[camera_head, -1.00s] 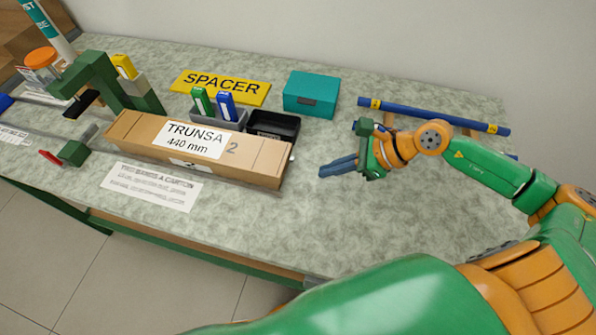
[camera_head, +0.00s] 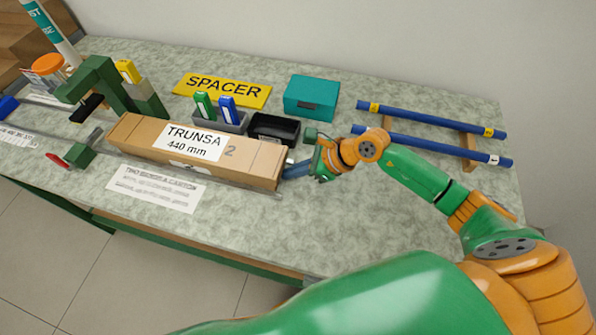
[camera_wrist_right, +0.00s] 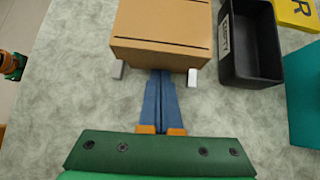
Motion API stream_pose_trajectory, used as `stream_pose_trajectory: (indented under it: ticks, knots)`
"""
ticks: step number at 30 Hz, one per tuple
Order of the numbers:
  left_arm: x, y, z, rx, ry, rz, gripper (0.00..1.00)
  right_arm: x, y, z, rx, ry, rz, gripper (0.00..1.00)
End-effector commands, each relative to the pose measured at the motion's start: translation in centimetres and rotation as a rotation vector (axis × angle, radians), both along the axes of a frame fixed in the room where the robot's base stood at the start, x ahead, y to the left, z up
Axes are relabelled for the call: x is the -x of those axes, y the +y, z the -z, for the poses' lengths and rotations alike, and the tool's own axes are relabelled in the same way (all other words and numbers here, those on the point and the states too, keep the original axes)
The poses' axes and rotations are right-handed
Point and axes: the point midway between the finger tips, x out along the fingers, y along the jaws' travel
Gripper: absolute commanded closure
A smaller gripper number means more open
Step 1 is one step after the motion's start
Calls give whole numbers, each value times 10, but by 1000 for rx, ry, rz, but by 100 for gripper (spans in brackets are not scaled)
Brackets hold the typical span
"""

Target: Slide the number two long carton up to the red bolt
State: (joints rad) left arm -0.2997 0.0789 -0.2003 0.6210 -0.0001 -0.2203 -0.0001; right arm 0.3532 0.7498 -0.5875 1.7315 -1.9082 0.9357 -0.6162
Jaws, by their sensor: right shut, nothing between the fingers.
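The long brown carton (camera_head: 240,165), labelled TRUNSA 440 mm with a 2, lies lengthwise on a rail on the bench. The red bolt (camera_head: 55,161) sits by a small green block beyond the carton's left end, with a gap between. My right gripper (camera_head: 290,171) is at the carton's right end, shut and empty. In the right wrist view its blue fingers (camera_wrist_right: 160,85) lie together, their tips at or against the middle of the carton's end face (camera_wrist_right: 160,55); light contact cannot be told. My left gripper does not show in the head view.
A black bin (camera_head: 273,128) and a grey holder with green and blue markers stand behind the carton, near the yellow SPACER sign (camera_head: 222,89). A teal box (camera_head: 312,97) and blue rods (camera_head: 430,118) are farther right. A green clamp (camera_head: 100,82) stands at left.

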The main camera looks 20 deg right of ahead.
Motion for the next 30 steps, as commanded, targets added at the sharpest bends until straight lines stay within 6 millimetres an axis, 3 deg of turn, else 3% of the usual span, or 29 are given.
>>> stream_pose_trajectory:
  ticks: [6,12,30]
  knots:
    - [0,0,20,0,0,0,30,-28,46,3,-3,-5,-4,100]
    - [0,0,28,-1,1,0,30,-41,67,1,-1,-3,-2,100]
    - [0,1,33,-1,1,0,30,-44,59,1,2,-1,-1,100]
